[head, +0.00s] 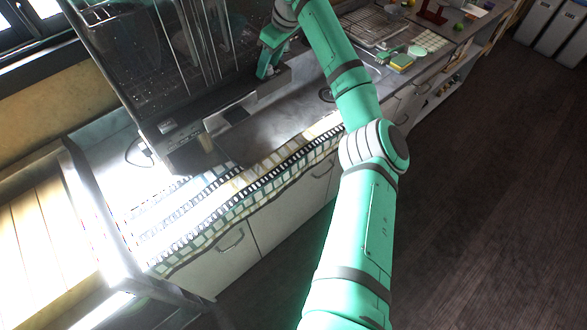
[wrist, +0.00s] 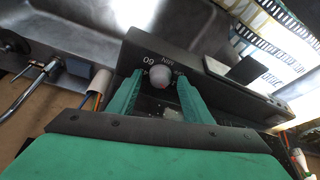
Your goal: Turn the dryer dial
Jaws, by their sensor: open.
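The dryer dial (wrist: 160,74) is a pale round knob on the dryer's dark panel in the wrist view, with "60" and "MIN" printed beside it. My gripper (wrist: 159,84) is open, with one green finger on each side of the dial. I cannot tell whether either finger touches it. In the head view the dryer (head: 180,112) is a dark unit with a clear cover on the counter. My gripper (head: 268,66) is at its right side there, and the dial is hidden.
A tiled-pattern cloth strip (head: 215,205) lies along the counter's front edge. A dish rack (head: 372,24) and a yellow sponge (head: 402,62) lie further along the counter. A tap (wrist: 35,84) shows left of the dryer in the wrist view. The dark floor at right is clear.

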